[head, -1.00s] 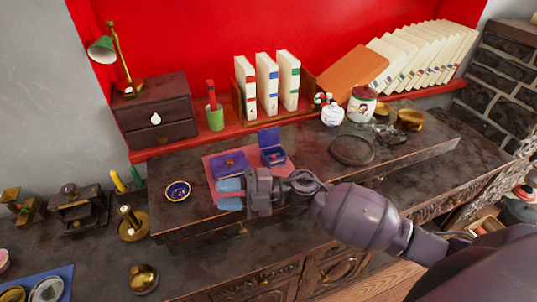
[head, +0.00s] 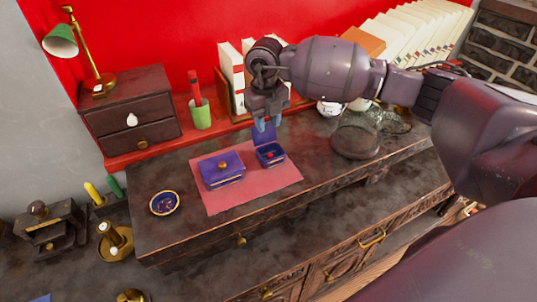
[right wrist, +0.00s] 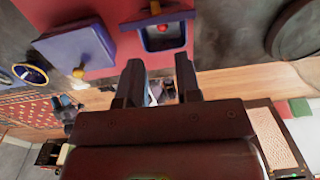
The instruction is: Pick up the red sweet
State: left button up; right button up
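The red sweet (head: 269,155) lies inside the small open blue box (head: 272,160), whose lid stands up at the back. It also shows as a red ball in the right wrist view (right wrist: 162,28). My right gripper (head: 267,124) points down just above the box and partly overlaps its raised lid in the head view. In the right wrist view its two fingers (right wrist: 159,82) are apart, with nothing held between them; the box is beyond the tips. My left gripper is not in view.
A closed blue box (head: 221,170) sits beside it on the pink mat (head: 240,198). A blue-and-gold dish (head: 164,202) stands to the left. Upright books (head: 230,70), a green cup (head: 201,115) and a glass dome (head: 356,135) stand close behind and right.

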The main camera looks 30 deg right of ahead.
send_over(270, 154)
jog(key=f, duration=0.3)
jog(key=w+f, duration=0.1)
jog(key=f, duration=0.1)
jog(key=shift+a, duration=0.1)
jog(key=f, duration=0.2)
jog(key=s+f+b, duration=0.1)
jog(key=f, duration=0.1)
jog(key=shift+f, duration=0.35)
jog(key=shift+w+f, duration=0.1)
jog(key=shift+f, duration=0.15)
jog(key=shift+c, duration=0.4)
grip_shut()
